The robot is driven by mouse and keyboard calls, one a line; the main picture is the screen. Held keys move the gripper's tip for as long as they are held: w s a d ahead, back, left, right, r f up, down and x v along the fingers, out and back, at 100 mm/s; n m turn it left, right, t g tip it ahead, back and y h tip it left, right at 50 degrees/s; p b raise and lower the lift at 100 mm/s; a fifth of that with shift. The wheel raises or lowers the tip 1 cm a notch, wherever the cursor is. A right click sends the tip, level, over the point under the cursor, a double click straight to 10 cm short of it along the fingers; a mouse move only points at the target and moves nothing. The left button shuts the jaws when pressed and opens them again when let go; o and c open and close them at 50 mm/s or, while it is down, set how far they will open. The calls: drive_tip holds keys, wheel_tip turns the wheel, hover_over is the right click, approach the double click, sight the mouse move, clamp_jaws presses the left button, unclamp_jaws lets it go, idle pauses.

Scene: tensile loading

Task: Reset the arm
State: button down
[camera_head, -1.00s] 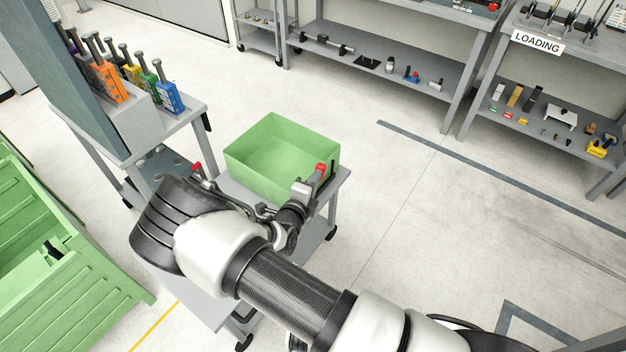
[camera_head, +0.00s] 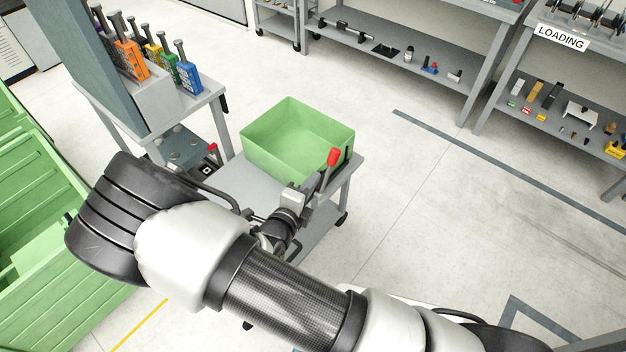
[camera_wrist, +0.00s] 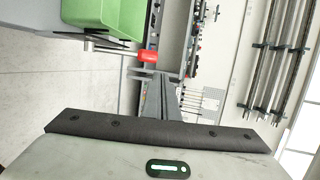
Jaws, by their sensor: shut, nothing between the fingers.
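My gripper (camera_wrist: 163,84) points away from the wrist in the wrist view. Its fingers are together with nothing between them. In the head view, my bent arm crosses the lower part of the picture, and its far end is partly hidden beside the small grey cart (camera_head: 240,182). A red handle (camera_head: 333,157) on a metal shaft stands at the cart's right side, near the green bin (camera_head: 340,140). The red handle (camera_wrist: 147,56) also shows just left of the fingertips in the wrist view; whether they touch is unclear.
A grey table at left bears a rack (camera_head: 160,103) of coloured, bolt-topped fixtures. A large green crate (camera_head: 45,210) stands at the left edge. Shelves (camera_head: 440,90) with parts and a LOADING sign (camera_head: 562,38) stand at the back. The floor (camera_head: 420,220) at right is open.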

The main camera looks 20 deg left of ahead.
drive_tip(key=d+r+m+g+h, duration=0.3)
drive_tip(key=d+r+m+g, duration=0.2)
drive_tip(key=d+r+m, duration=0.55)
drive_tip(key=d+r+m+g+h, duration=0.35)
drive_tip(key=d+r+m, duration=0.35)
drive_tip(key=d+m, duration=0.65)
drive_tip(key=s+d+r+m+y, duration=0.2)
drive_tip(key=s+r+m+y, duration=0.2)
drive_tip(key=s+r+m, duration=0.4)
drive_tip(key=s+d+r+m+y, duration=0.3)
drive_tip(key=s+r+m, duration=0.5)
drive_tip(key=m, duration=1.1)
drive_tip(key=shift+m+y, duration=0.3)
drive_tip(key=shift+y, duration=0.35)
drive_tip(key=shift+r+g, duration=0.1)
drive_tip(key=shift+g, duration=0.15)
